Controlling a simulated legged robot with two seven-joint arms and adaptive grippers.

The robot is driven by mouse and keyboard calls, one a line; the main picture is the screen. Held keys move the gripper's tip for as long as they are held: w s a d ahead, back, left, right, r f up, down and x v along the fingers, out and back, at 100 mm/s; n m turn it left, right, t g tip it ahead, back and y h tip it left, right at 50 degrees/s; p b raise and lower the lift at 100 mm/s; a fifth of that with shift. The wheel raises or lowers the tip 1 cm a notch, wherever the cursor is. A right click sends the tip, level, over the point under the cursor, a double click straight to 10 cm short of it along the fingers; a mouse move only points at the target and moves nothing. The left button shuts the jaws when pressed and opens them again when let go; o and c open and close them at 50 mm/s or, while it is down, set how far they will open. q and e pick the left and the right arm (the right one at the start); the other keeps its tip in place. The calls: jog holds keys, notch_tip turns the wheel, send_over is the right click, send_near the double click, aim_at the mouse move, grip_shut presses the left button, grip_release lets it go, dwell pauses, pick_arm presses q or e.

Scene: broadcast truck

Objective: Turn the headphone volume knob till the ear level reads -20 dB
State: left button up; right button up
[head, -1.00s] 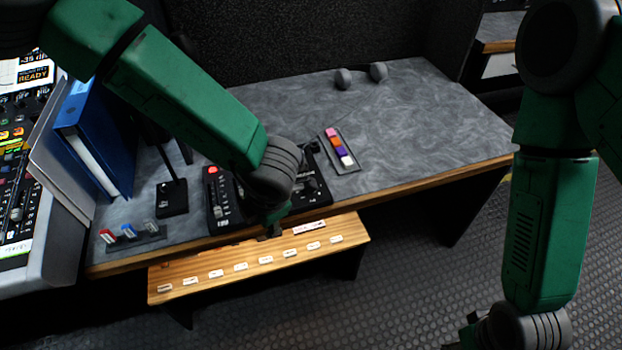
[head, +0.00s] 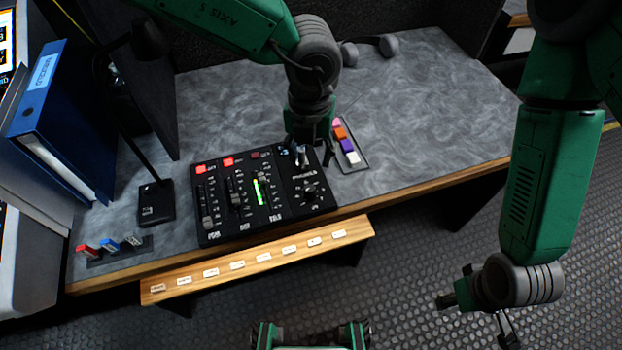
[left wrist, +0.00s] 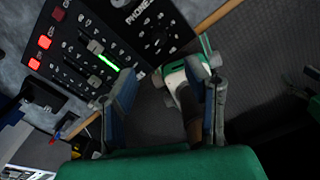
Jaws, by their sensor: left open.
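The headphone volume knob (head: 310,190) is a dark round knob at the right end of the black console (head: 228,238), under the PHONES lettering. My left gripper (head: 302,158) is over the console's back right corner, behind the knob; I cannot tell if it touches the console. In the left wrist view my left gripper (left wrist: 168,88) has its fingers wide apart with nothing held; the console (left wrist: 75,45) is upper left, outside the fingers. A lit green bar (head: 259,192) shows on the console. My right gripper (head: 457,292) hangs low over the floor, its fingers unclear. No ear level is readable.
A tray of coloured blocks (head: 356,163) lies right of the console. A lamp base (head: 157,203) and blue binder (head: 50,125) stand left. Headphones (head: 370,47) lie at the back. A wooden ledge with white labels (head: 262,256) runs along the front. The table's right side is clear.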

aim_at(310, 188)
pick_arm(q)
notch_tip(310, 188, down, 12)
jog(key=shift+r+b, duration=0.1)
jog(key=shift+b, duration=0.55)
jog(key=shift+a, duration=0.1)
jog(key=shift+c, duration=0.4)
grip_shut()
